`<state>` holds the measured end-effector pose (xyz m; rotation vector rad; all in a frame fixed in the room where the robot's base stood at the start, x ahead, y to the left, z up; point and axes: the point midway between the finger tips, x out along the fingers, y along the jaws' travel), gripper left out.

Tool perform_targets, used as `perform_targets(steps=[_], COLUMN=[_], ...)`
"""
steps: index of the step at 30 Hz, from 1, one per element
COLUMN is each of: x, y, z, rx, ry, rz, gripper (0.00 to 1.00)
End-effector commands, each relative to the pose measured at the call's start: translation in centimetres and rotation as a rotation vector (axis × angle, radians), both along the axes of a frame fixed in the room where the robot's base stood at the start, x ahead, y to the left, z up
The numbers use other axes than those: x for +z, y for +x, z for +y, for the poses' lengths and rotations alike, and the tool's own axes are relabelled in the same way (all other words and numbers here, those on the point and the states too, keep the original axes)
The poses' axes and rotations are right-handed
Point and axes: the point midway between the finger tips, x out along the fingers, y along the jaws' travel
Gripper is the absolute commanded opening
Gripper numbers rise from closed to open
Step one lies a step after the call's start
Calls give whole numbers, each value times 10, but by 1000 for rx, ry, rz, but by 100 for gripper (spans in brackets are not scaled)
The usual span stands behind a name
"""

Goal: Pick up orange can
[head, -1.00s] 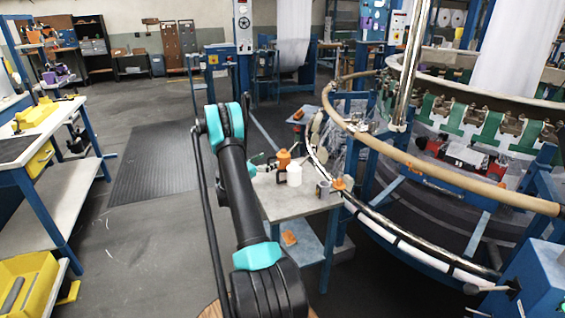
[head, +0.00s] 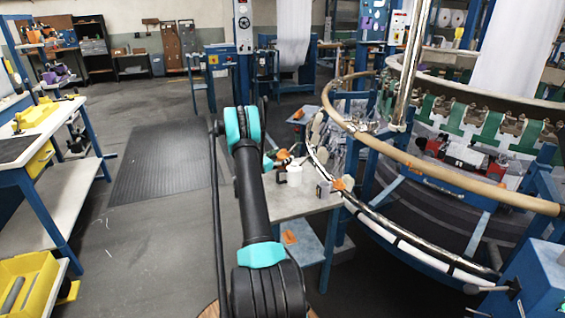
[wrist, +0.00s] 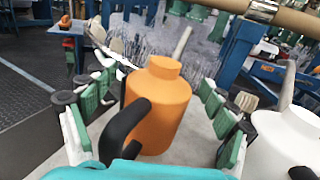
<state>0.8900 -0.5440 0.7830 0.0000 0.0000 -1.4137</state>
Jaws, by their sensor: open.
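The orange can (wrist: 160,105), with a short neck, a black handle and a thin spout, stands upright in the middle of the wrist view. My gripper (wrist: 158,82) is open, with its green-padded fingers spread to the left and right of the can. The can appears between the fingers, and I see no finger pressed on it. In the head view the orange can (head: 282,154) shows only partly beside my arm, on the small grey table (head: 300,203). My gripper is mostly hidden behind my arm there.
A white can (wrist: 285,145) with a dark handle stands close on the right, just outside the right finger; it also shows in the head view (head: 294,174). A grey cup (head: 323,188) stands farther right on the table. The loom's curved rail (head: 400,155) runs just beyond.

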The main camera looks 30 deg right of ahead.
Motion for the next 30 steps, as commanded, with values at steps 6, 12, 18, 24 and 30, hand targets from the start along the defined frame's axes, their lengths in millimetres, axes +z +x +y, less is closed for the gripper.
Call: perform_targets(steps=[6, 12, 18, 24, 30], x=[0, 0, 0, 1, 9], y=[0, 0, 0, 0, 0], z=[0, 0, 0, 0, 0], rx=[0, 0, 0, 0, 0], ry=[0, 0, 0, 0, 0], rz=[0, 0, 0, 0, 0], gripper=[68, 43, 20, 20, 20])
